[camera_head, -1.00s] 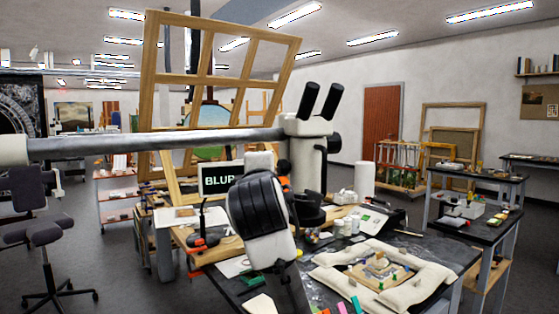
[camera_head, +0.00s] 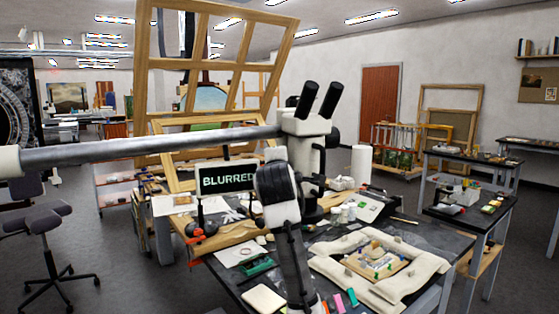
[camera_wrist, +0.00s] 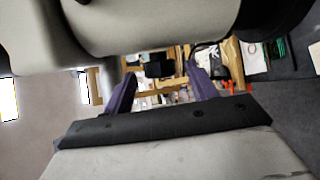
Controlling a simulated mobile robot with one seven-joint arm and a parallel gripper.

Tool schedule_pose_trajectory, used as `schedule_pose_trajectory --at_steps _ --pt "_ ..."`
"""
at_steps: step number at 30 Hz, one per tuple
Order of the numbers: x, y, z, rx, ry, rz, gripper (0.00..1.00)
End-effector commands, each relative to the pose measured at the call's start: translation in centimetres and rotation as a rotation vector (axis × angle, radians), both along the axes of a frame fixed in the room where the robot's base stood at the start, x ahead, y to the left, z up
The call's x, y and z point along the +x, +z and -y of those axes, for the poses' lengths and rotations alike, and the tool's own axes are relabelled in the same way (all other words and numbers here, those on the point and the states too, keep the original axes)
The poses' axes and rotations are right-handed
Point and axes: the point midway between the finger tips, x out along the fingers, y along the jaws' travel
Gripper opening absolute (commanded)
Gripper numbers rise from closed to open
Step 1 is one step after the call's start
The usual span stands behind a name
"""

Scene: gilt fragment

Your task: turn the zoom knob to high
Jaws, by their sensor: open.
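The microscope (camera_head: 305,126) is a white head with two black eyepieces on a grey boom, above the dark worktable. A dark round knob (camera_head: 333,137) shows on its right side; I cannot read a zoom marking on it. A screen (camera_head: 228,179) left of the microscope reads "BLURRED". My arm rises in front of the microscope's lower part and hides some of it; my fingertips cannot be made out in the head view. In the wrist view my gripper (camera_wrist: 162,88) is open, with nothing seen between its purple fingers. A large pale body, perhaps the microscope, fills the top there.
A pale padded frame (camera_head: 342,243) holding the fragment lies on the table, right of my arm. Small jars (camera_head: 347,213) and a white cylinder (camera_head: 361,163) stand behind it. A wooden stretcher frame (camera_head: 272,62) stands behind the boom. A stool (camera_head: 45,218) is at left.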

Motion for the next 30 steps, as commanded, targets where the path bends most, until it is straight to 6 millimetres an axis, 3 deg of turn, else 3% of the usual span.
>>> schedule_pose_trajectory --at_steps 12,23,30 --pt "0.99 -0.22 0.04 0.000 0.000 0.000 0.57" --pt "0.97 -0.21 0.03 0.000 0.000 0.000 0.13" --pt "0.96 -0.55 0.04 0.009 0.000 0.021 0.13"
